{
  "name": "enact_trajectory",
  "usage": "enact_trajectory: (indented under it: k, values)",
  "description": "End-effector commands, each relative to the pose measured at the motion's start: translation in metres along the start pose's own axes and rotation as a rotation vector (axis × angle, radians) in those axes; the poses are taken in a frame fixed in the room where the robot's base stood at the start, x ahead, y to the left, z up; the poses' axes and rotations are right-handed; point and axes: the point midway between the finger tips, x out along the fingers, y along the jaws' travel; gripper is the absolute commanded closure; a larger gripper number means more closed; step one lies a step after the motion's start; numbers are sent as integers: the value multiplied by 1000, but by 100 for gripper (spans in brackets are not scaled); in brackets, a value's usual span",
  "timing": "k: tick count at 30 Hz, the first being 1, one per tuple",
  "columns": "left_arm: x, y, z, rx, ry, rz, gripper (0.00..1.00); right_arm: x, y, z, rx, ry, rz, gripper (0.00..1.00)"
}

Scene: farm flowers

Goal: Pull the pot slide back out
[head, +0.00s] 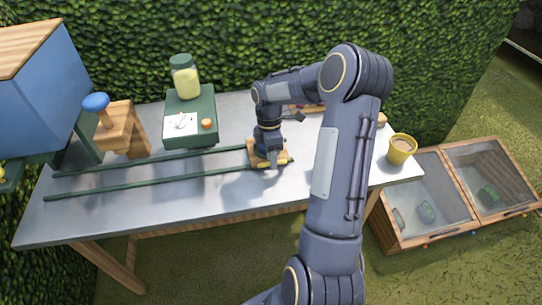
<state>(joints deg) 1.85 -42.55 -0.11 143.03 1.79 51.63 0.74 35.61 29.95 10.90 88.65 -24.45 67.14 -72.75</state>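The pot slide (254,158) is a small wooden carriage at the right end of two dark green rails (150,183) on the grey table. My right gripper (268,156) points down onto it from above, with a yellow part beside the fingertips. The gripper covers most of the slide, so I cannot tell whether the fingers are shut on it. My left gripper is not in view.
At the rails' left end stand a wooden block with a blue knob (96,103) and a blue hopper (38,88). A green box (190,112) with a jar is behind the rails. A yellow pot (402,149) stands at the table's right end, near wooden cold frames (462,235).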

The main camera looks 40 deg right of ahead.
Motion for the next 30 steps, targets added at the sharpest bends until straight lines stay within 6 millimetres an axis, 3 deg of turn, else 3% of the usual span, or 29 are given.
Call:
enact_trajectory:
  k: [7, 18, 30]
  values:
    - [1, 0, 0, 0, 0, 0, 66, -10, 1, -1, 0, 1, 3, 66]
    - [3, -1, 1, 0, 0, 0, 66, -69, 1, 0, 1, 0, 3, 66]
    - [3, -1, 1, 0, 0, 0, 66, -78, 0, 0, 1, 0, 0, 66]
